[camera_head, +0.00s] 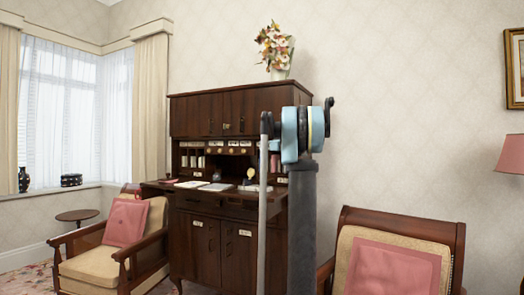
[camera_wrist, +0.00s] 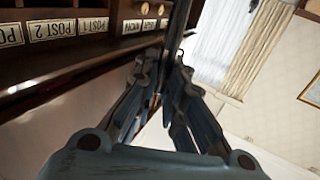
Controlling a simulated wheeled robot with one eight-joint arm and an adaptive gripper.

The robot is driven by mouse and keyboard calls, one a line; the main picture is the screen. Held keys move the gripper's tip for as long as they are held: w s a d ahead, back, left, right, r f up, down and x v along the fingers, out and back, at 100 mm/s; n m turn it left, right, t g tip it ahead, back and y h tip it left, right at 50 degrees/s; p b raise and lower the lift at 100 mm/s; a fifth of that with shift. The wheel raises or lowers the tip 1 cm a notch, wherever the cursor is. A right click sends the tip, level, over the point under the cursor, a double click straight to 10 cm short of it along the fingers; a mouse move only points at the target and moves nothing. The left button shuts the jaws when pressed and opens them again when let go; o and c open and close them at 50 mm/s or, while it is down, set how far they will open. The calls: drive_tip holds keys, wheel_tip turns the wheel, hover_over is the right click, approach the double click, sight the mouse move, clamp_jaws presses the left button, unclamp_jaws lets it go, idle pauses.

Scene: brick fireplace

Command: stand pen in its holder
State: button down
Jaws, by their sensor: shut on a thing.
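In the wrist view my gripper (camera_wrist: 160,72) is shut on a dark, slim, long thing, which I take to be the pen (camera_wrist: 179,22). It stretches away from the fingers toward the top edge of the picture. Its far end is out of view. The gripper is close to the labelled compartments of the writing desk (camera_wrist: 60,29). In the head view my arm hides part of the desk's right side, and I cannot make out the gripper or pen there. I cannot pick out the pen holder for certain in either view.
The dark wooden desk (camera_head: 205,240) has papers (camera_head: 216,187) on its open top and a flower vase (camera_head: 279,74) above. Armchairs with pink cushions stand left (camera_head: 125,222) and right (camera_head: 392,268). A small round table (camera_head: 77,216) is by the window.

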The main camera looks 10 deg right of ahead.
drive_tip(key=shift+w+f, duration=0.1)
drive_tip(key=shift+f, duration=2.8)
drive_tip(key=shift+f, duration=2.45)
drive_tip(key=c, duration=1.6)
unclamp_jaws()
drive_tip(key=v, duration=1.2)
drive_tip(key=shift+f, duration=0.15)
